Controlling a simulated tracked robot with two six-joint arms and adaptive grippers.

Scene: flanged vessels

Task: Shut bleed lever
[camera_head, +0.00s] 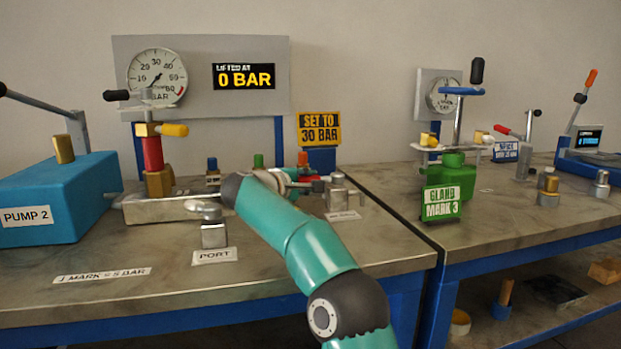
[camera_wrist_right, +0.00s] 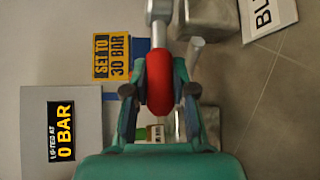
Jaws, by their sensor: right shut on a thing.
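The bleed lever is a grey metal rod with a red grip (camera_wrist_right: 160,88). In the right wrist view its rod runs up to a round grey pivot at the top. My right gripper (camera_wrist_right: 160,75) is shut on the red grip, with one finger on each side. In the head view my teal right arm reaches to the back of the left bench. The gripper (camera_head: 290,180) there is small and partly hidden, beside the grey bleed fitting (camera_head: 338,195). A label starting "BL" (camera_wrist_right: 265,15) lies by the fitting. My left gripper is not in view.
A grey port fitting (camera_head: 214,234) stands left of my arm. A gauge (camera_head: 157,76) and a "0 BAR" display (camera_head: 244,77) are on the panel behind. A "SET TO 30 BAR" sign (camera_head: 319,128) stands at the back. The bench front is mostly clear.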

